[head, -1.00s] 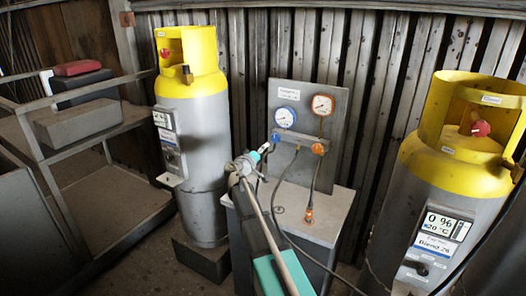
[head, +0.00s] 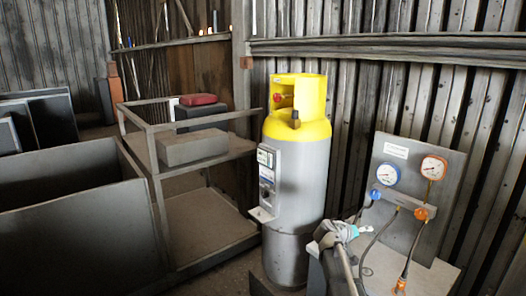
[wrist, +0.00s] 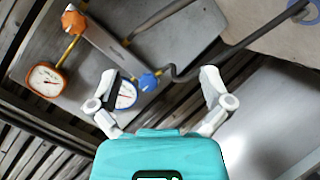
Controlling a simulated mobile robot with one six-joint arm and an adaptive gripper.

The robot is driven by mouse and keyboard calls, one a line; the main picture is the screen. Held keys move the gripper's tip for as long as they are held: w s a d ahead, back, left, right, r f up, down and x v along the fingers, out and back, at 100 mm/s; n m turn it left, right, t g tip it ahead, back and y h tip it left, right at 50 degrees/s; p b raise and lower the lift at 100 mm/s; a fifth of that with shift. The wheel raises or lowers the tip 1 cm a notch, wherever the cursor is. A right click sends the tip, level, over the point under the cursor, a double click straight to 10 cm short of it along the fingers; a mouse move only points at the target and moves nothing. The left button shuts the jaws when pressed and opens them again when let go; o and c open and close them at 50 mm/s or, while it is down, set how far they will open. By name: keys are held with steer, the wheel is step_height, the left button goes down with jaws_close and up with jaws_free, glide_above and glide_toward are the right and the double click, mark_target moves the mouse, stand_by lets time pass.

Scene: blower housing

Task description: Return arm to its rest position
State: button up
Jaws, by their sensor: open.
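My gripper (head: 362,231) is in the lower right of the head view, in front of the gauge panel (head: 399,168) and over its stand. In the wrist view my gripper (wrist: 158,80) shows two pale fingers spread apart on a teal body. Nothing is held between them. Behind the fingers are a gauge with a blue rim (wrist: 126,95), a blue knob (wrist: 149,82) and a dark hose (wrist: 182,75). I cannot tell from the wrist view whether a finger touches the hose. My arm runs down to the bottom edge of the head view.
A grey cylinder with a yellow collar (head: 297,170) stands left of the panel, close to my gripper. A metal shelf rack (head: 206,243) holds a grey box (head: 193,147) and a red-topped case (head: 199,100). A large dark bin (head: 77,225) is at left. A corrugated wall closes the back.

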steer(key=s+a+f+g+y+p, duration=0.1)
steer(key=s+a+f+g+y, duration=0.1)
steer(key=s+a+y, duration=0.2)
steer(key=s+a+f+n+g+y+p, duration=0.1)
steer(key=s+a+y, duration=0.3)
steer(key=s+a, duration=0.4)
steer(key=s+a+f+g+y+p, duration=0.2)
steer(key=s+a, duration=0.4)
steer(key=s, duration=0.6)
step_height(320, 180, down, 2)
steer(key=shift+s+f+n+g+y, duration=0.15)
steer(key=shift+n+g+y, duration=0.15)
steer(key=shift+g+y, duration=0.6)
